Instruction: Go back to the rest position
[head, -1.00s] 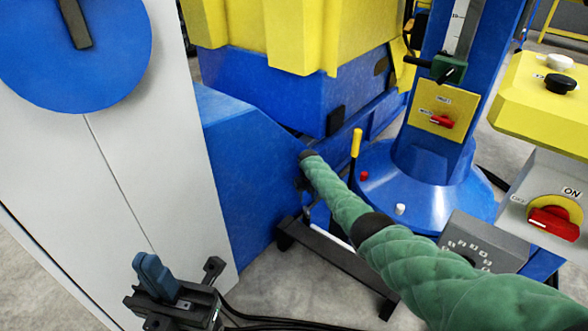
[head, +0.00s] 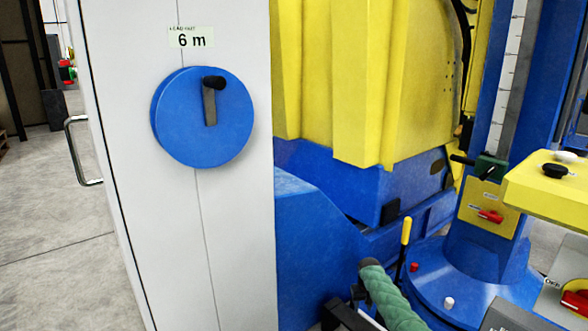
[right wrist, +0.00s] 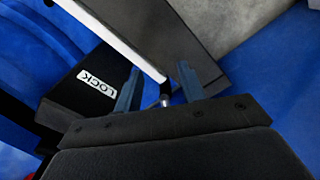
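In the right wrist view my right gripper (right wrist: 160,86) has its two blue fingers apart. A thin dark rod with a paler end shows between the fingers, and I cannot tell if either finger touches it. A black part marked LOCK (right wrist: 97,82) lies to the left of the fingers, and a dark bar with a white edge (right wrist: 172,38) lies beyond them. In the head view a green quilted sleeve (head: 393,301) shows low in the picture, and the right gripper's fingers cannot be made out. My left gripper is not in view.
A white cabinet (head: 232,265) with a blue round knob (head: 180,125) stands left of centre. A yellow and blue machine (head: 350,80), a blue column (head: 475,240) and a yellow panel (head: 550,190) fill the right. Open grey floor (head: 45,220) shows at far left.

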